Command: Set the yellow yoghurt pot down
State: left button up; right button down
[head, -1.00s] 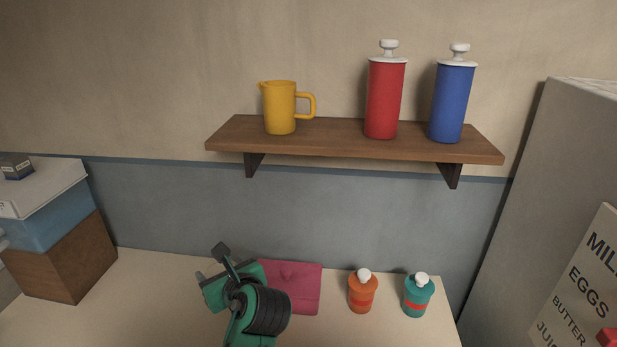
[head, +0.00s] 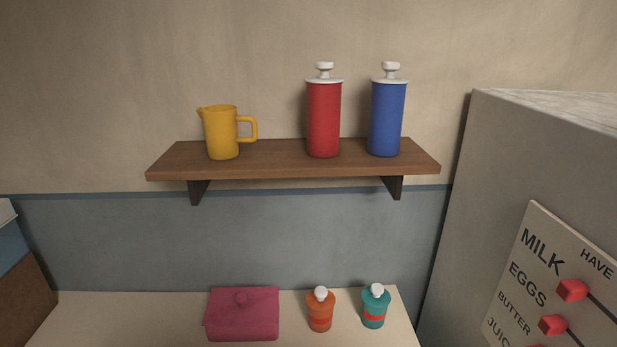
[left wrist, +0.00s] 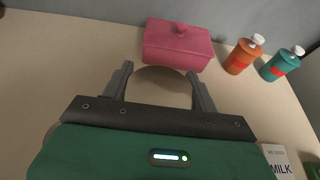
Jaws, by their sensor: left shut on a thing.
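My left gripper (left wrist: 162,92) shows only in the left wrist view. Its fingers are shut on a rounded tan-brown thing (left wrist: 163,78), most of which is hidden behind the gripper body. It is probably the yoghurt pot, but its colour looks more brown than yellow here. I cannot tell whether its base touches the counter (left wrist: 120,40). No other yoghurt pot shows. My right gripper is in neither view.
A pink lidded box (head: 242,314), an orange bottle (head: 320,312) and a teal bottle (head: 374,308) stand along the back of the counter. Above, a wooden shelf (head: 280,160) holds a yellow jug (head: 221,134), a red canister (head: 323,120) and a blue canister (head: 386,120). A lettered board (head: 555,290) is at right.

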pick_arm(q)
jog(key=shift+s+d+f+m+h, duration=0.2)
jog(key=shift+s+h, duration=0.05)
jog(key=shift+s, duration=0.1)
jog(key=shift+s+d+f+m+h, duration=0.15)
jog(key=shift+s+m+h, duration=0.05)
jog(key=shift+s+h, duration=0.1)
jog(key=shift+f, duration=0.1)
dwell(0.3)
dwell(0.8)
